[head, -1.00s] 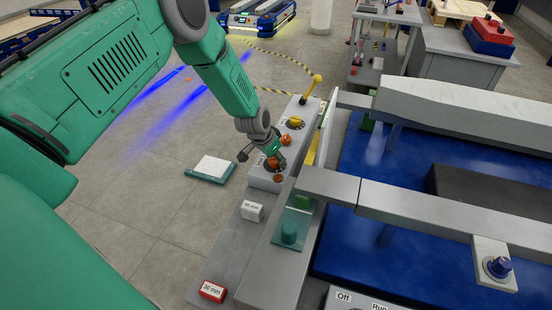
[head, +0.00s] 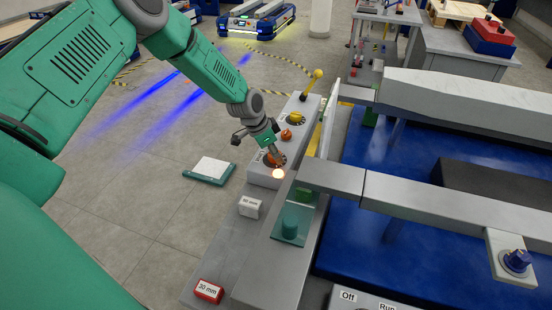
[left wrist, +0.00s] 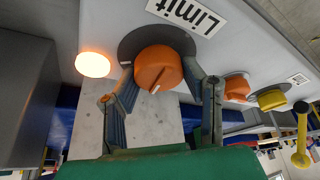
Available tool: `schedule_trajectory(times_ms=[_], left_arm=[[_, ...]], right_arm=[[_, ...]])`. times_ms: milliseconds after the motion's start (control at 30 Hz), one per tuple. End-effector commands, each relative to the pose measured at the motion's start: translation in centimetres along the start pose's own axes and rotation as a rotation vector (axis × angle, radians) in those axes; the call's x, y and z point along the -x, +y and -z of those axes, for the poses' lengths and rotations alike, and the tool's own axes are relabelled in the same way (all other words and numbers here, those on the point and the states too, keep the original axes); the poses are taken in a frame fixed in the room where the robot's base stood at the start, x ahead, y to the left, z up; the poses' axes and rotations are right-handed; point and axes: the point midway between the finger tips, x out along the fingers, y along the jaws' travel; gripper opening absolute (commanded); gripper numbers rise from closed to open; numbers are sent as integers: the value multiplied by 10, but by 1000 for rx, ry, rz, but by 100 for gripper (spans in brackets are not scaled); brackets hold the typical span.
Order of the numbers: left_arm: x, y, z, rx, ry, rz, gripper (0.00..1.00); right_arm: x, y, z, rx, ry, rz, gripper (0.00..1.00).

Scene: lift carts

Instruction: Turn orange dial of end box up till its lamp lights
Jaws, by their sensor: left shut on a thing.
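The grey end box (head: 262,176) stands at the end of the long machine. Its orange dial (left wrist: 158,68) sits on a dark disc under a "Limit" label (left wrist: 187,14) in the left wrist view. The dial also shows in the head view (head: 272,160), partly covered by my left gripper. The lamp (left wrist: 93,64) beside the dial glows warm orange-white; it is lit in the head view (head: 278,174) as well. My left gripper (head: 268,151) is shut on the orange dial, one finger on each side. My right gripper is in neither view.
Another orange knob (head: 286,134), a yellow dial (head: 296,118) and a yellow lever (head: 313,85) lie farther along the box. A white block (head: 250,207) and a red "30 mm" block (head: 209,291) sit on the grey ledge. A blue machine bed fills the right.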

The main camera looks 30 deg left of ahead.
Motion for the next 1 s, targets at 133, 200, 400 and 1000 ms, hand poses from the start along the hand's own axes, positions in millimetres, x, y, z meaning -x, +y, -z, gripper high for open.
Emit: schedule_trajectory(times_ms=[133,200,400,1000], left_arm=[[-2,-2,-3,-52,-2,-20,9],[-2,-2,-2,-69,-2,-27,9],[0,-2,-2,-91,-4,-36,9],[0,-1,-1,-92,-2,-37,58]], right_arm=[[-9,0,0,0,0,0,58],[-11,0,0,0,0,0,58],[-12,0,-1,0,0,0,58],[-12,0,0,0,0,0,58]])
